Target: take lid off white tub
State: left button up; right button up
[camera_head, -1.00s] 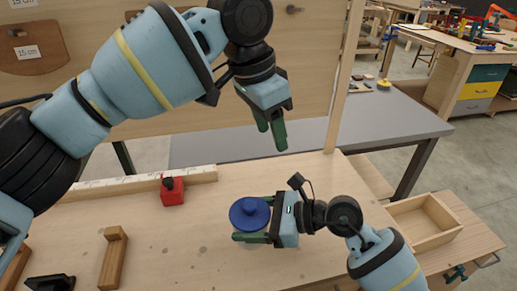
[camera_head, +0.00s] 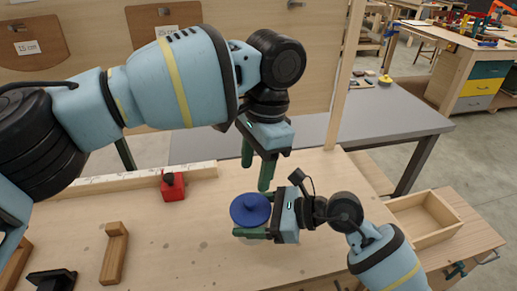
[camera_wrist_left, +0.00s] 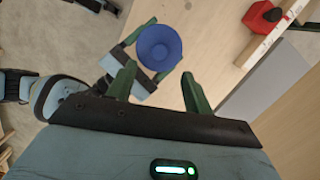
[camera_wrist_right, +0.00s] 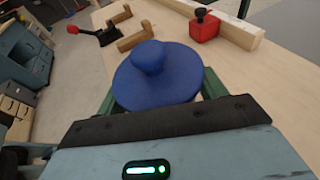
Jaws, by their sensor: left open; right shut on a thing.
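A round blue lid (camera_head: 250,210) with a raised knob sits on the tub, whose white body is almost wholly hidden beneath it. My right gripper (camera_head: 255,224) is shut around the tub from the right, its green fingers on either side just below the lid. In the right wrist view the lid (camera_wrist_right: 150,88) fills the space between the fingers. My left gripper (camera_head: 256,178) is open and empty, pointing down above and slightly behind the lid, apart from it. In the left wrist view the lid (camera_wrist_left: 159,47) lies beyond and between the open fingertips.
A red block (camera_head: 173,187) with a black knob stands beside a long pale rail (camera_head: 115,183) at the back left. Wooden pieces (camera_head: 114,254) lie at the left. An open wooden tray (camera_head: 426,222) is at the right. The bench around the tub is mostly clear.

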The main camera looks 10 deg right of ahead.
aim_at(250, 200)
pick_arm(q)
jog(key=f, duration=0.5)
jog(key=a+f, duration=0.1)
jog(key=f, duration=0.1)
jog(key=shift+s+f, duration=0.2)
jog(key=shift+f, duration=0.15)
grip_shut()
jog(key=shift+a, duration=0.1)
jog(key=shift+r, duration=0.35)
dwell(0.4)
jog(key=shift+r, duration=0.85)
